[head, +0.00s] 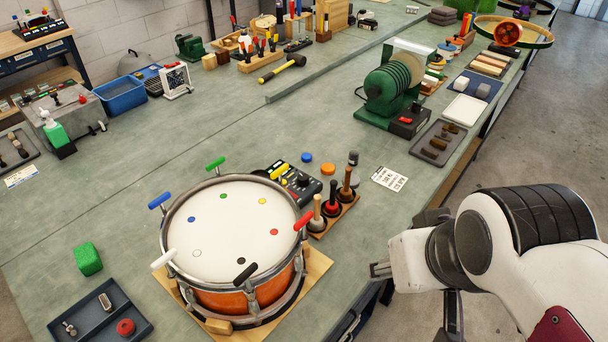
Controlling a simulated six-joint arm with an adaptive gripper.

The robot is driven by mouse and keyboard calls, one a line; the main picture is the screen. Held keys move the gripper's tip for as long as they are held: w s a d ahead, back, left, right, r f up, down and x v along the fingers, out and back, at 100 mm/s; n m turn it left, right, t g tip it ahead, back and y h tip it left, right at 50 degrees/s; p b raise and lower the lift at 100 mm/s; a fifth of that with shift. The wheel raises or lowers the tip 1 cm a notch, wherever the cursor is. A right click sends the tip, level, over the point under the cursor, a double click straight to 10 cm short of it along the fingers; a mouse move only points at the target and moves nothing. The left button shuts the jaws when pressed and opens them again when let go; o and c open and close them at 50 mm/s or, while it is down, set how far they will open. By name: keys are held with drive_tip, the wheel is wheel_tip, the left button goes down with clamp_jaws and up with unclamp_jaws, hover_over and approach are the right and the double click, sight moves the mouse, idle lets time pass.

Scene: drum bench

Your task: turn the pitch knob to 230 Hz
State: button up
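A small black control box (305,188) stands just behind the drum, with dark knobs on its top. The yellow drum handle covers part of it, and its markings and any reading are too small to make out. I cannot tell which knob is the pitch knob or where it points. My gripper (380,270) is at the lower right, over the bench's front edge, well apart from the box. Its fingers show only in part, so I cannot tell whether they are open or shut.
An orange drum (236,288) with coloured T-handles stands on a wooden base. Mallets in a wooden rack (345,212) stand right of the box. A printed card (389,179), an orange cap (328,169) and a blue cap (307,157) lie nearby.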

drive_tip(key=w+a+r+n, duration=0.1)
drive_tip(key=w+a+r, duration=0.1)
drive_tip(key=w, duration=0.9)
drive_tip(key=n+g+y, duration=0.2)
drive_tip(key=n, duration=0.3)
hover_over(303, 177)
drive_tip(key=s+d, duration=0.2)
drive_tip(key=s, duration=0.1)
wheel_tip(303, 177, down, 16)
drive_tip(key=shift+w+a+f, duration=0.1)
drive_tip(key=shift+f, duration=0.05)
drive_tip(key=shift+f, duration=0.15)
drive_tip(key=shift+x, duration=3.75)
drive_tip(key=shift+w, duration=0.1)
drive_tip(key=shift+c, duration=0.3)
